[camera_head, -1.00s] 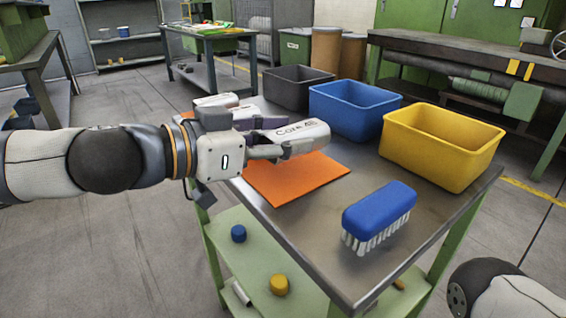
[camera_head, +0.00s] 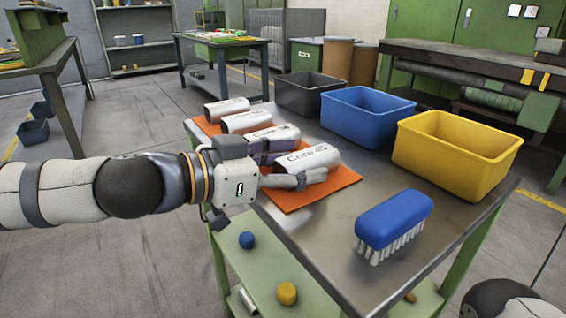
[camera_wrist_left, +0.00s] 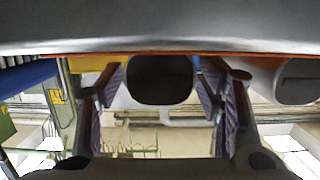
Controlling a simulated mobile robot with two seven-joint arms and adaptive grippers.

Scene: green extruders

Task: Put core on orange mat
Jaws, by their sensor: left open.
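A white core (camera_head: 308,157), a cylinder with "Core" lettering, appears to rest lying down on the orange mat (camera_head: 318,196). My left gripper (camera_head: 290,170) is open around it, one finger along its near side and the other at its far side. In the left wrist view, the core's dark round end (camera_wrist_left: 160,82) sits between the spread fingers, with a visible gap at each side. Several similar cores lie in a row behind, including this one (camera_head: 273,137), also on orange. My right gripper is out of view.
Black, blue (camera_head: 365,118) and yellow (camera_head: 455,155) bins stand along the table's far side. A blue brush (camera_head: 393,220) lies near the front right corner. Bare metal tabletop (camera_head: 360,205) shows between mat and brush. Blue and yellow pieces sit on the lower shelf.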

